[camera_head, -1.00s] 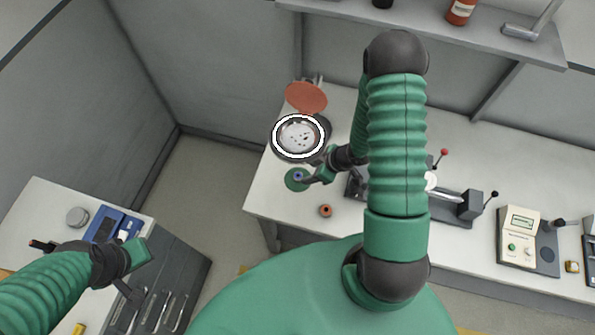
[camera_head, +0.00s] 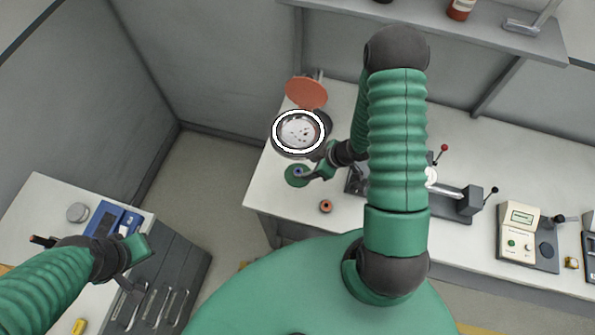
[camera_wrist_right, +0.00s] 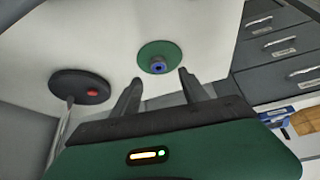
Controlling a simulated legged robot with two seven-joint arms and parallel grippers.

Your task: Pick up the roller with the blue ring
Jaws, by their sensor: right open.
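The roller with the blue ring (camera_head: 298,171) stands on a round green disc (camera_head: 291,180) near the left end of the long white bench. In the right wrist view the roller (camera_wrist_right: 158,67) shows end-on on the green disc (camera_wrist_right: 160,48), in line with the gap between my fingers. My right gripper (camera_head: 309,175) is open beside the roller; in the wrist view its two dark fingers (camera_wrist_right: 160,80) are apart with nothing between them. Whether they touch the roller is unclear. My left gripper (camera_head: 138,262) is over the left cabinet, its jaws unclear.
An orange-ringed roller (camera_head: 326,206) stands on the bench in front of the disc. A clamp device (camera_head: 470,203) and a beige meter (camera_head: 521,228) stand to the right.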

